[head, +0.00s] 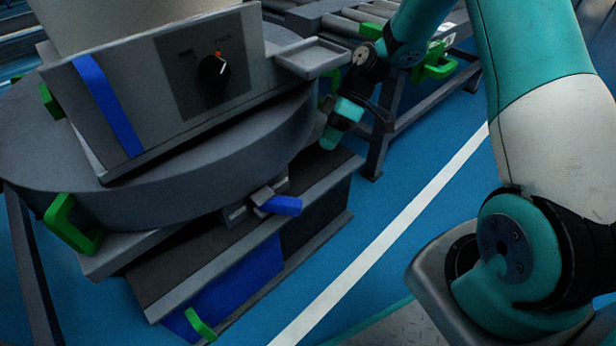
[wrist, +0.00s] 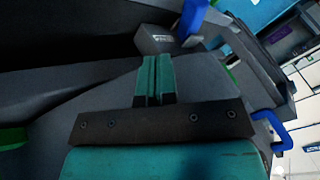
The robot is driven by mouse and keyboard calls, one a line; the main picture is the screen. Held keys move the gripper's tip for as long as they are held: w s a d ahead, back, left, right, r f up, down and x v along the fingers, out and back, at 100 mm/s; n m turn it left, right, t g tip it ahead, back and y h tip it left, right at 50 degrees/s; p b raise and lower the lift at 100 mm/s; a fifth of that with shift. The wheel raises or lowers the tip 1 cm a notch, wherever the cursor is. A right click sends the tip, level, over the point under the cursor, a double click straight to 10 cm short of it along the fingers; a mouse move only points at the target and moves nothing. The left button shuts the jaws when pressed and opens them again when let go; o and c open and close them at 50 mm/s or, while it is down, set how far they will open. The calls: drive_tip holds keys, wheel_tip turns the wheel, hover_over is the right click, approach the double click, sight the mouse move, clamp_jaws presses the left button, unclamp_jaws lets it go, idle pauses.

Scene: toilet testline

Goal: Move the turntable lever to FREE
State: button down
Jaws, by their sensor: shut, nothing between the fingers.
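The turntable lever (head: 282,206) is a blue handle on a small grey block under the rim of the round grey turntable (head: 215,165). In the head view it points right. In the wrist view the blue lever (wrist: 193,18) stands up from the grey block (wrist: 165,40), which has a small label too small to read. My gripper (head: 330,138) is beside the turntable's right rim, above and right of the lever. In the wrist view its teal fingers (wrist: 153,78) are together and empty, pointing towards the block, with the lever beyond them to the right. I see no contact with the lever.
A grey box with a black knob (head: 214,68), a blue stripe and a side tray (head: 312,57) sits on the turntable. Green handles (head: 72,225) stick out around it. A roller conveyor (head: 345,25) stands behind. Blue floor with a white line (head: 385,235) is clear at right.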

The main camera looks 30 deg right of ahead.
sight(280, 205)
drive_tip(key=b+x, duration=0.5)
drive_tip(key=x, duration=0.5)
drive_tip(key=shift+d+b, duration=0.2)
drive_tip(key=shift+b, duration=0.2)
drive_tip(key=s+a+b, duration=0.2)
drive_tip(key=shift+s+f, duration=0.1)
drive_tip(key=shift+s, duration=0.15)
drive_tip(key=shift+s+a, duration=0.35)
drive_tip(key=shift+s, duration=0.05)
